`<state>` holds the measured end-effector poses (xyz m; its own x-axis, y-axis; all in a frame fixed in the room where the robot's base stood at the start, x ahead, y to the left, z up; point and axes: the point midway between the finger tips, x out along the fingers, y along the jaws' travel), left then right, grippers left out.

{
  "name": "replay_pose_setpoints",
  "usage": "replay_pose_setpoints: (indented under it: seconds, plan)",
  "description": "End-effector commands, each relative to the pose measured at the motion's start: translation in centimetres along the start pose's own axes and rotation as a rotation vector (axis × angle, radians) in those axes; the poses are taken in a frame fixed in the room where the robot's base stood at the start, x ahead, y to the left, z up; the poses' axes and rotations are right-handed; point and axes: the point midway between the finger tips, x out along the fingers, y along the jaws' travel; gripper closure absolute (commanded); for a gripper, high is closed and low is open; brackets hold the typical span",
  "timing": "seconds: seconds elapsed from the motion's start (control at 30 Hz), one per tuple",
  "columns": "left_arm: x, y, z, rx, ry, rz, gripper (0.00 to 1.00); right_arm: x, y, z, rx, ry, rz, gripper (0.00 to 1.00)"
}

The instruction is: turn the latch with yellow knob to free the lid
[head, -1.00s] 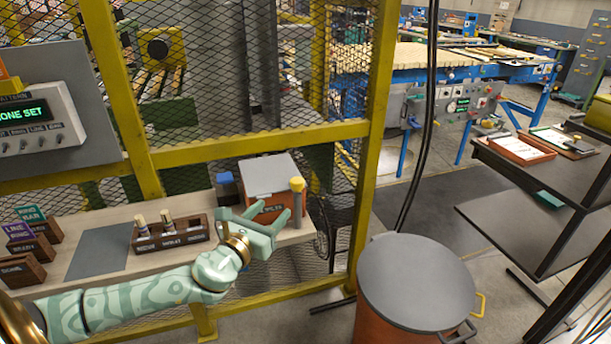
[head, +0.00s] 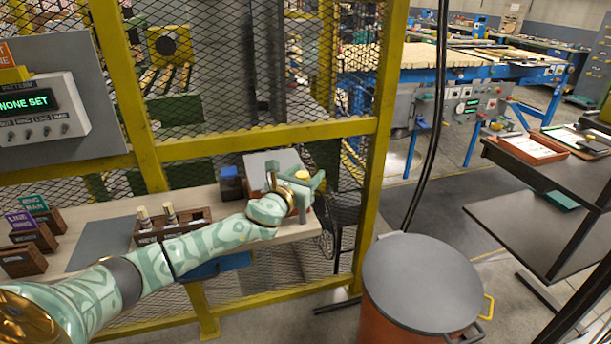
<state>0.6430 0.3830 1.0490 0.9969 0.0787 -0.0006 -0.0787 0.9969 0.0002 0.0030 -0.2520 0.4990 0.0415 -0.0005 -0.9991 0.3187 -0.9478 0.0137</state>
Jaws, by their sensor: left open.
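The yellow knob (head: 302,175) of the latch shows between the fingers of my left gripper (head: 296,179), at the right end of the wooden bench. The gripper is open, with one finger on each side of the knob; I cannot tell whether either touches it. The grey lid (head: 262,163) lies flat and closed on the red box behind the gripper. The gripper and wrist hide most of the box front and the lower part of the latch. My right gripper is not in view.
Left on the bench (head: 215,204) are a dark block with a blue top (head: 230,183), a wooden rack (head: 172,224) with pegs, and labelled wooden holders (head: 35,232). A yellow-framed mesh fence (head: 260,146) stands behind. A grey-lidded drum (head: 420,280) stands to the right.

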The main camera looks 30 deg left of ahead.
Motion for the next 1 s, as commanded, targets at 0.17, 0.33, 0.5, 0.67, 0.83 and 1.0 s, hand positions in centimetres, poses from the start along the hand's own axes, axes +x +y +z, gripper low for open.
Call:
replay_pose_setpoints:
  seconds: [0.17,0.33,0.5,0.67,0.83,1.0]
  plan:
    - [0.0,0.0,0.0,0.000,0.000,0.000,0.77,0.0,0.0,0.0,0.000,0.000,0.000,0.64]
    - [0.0,0.0,0.0,-0.001,0.000,0.001,0.91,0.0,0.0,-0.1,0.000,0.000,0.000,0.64]
    - [-0.1,0.0,0.1,-0.002,0.000,0.017,0.91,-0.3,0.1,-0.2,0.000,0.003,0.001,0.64]
    - [-0.1,0.0,0.2,-0.004,0.000,0.072,0.91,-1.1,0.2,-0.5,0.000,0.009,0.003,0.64]
    - [-0.1,0.1,0.4,-0.005,0.000,0.183,0.91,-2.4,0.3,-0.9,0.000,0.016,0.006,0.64]
    - [-0.1,0.3,0.3,-0.007,0.001,0.335,0.91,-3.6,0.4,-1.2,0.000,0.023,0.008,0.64]
